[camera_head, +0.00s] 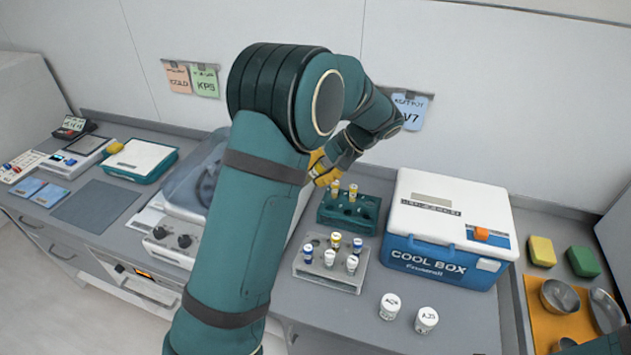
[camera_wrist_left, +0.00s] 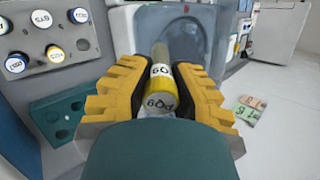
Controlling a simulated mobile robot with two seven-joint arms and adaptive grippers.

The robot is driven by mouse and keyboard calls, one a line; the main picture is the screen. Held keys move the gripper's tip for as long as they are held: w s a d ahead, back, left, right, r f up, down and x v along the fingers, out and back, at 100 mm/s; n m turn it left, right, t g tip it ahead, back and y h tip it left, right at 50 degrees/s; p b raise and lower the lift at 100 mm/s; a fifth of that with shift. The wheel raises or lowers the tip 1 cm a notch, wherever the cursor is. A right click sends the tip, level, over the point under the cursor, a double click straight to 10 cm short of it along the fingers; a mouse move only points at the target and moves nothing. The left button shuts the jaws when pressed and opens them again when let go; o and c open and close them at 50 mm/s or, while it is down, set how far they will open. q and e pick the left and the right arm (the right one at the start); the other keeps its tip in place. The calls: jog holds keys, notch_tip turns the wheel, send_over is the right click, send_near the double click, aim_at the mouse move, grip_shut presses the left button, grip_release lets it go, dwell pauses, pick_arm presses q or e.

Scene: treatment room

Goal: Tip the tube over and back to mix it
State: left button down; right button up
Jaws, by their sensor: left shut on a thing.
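My left gripper (camera_head: 322,168) is shut on a tube (camera_wrist_left: 161,75) with a yellow cap marked PQ9, which lies between the yellow fingers in the left wrist view. In that view the cap end faces the camera and the tube body points away. In the head view my own arm hides most of the gripper, and I cannot make out the held tube there. The green rack also shows in the left wrist view (camera_wrist_left: 62,112). My right gripper is not in view.
A grey rack (camera_head: 327,280) with several capped tubes stands in front of the green rack. Two white jars (camera_head: 390,306) are at the front. A cool box (camera_head: 440,262) stands to the right. A centrifuge-like machine (camera_head: 190,180) is on the left, partly behind my arm.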

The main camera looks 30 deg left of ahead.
pick_arm(q)
jog(key=t+h+b, duration=0.1)
jog(key=t+h, duration=0.1)
jog(key=h, duration=0.1)
jog(key=shift+s+a+h, duration=0.1)
jog(key=shift+a+h, duration=0.05)
jog(key=shift+h, duration=0.25)
jog(key=shift+f+t+h+b, duration=0.15)
jog(key=shift+t+h+b, duration=0.75)
jog(key=shift+h, duration=0.3)
jog(key=shift+t+h+b, duration=0.3)
jog(key=shift+t+h, duration=0.1)
jog(key=shift+h, duration=0.3)
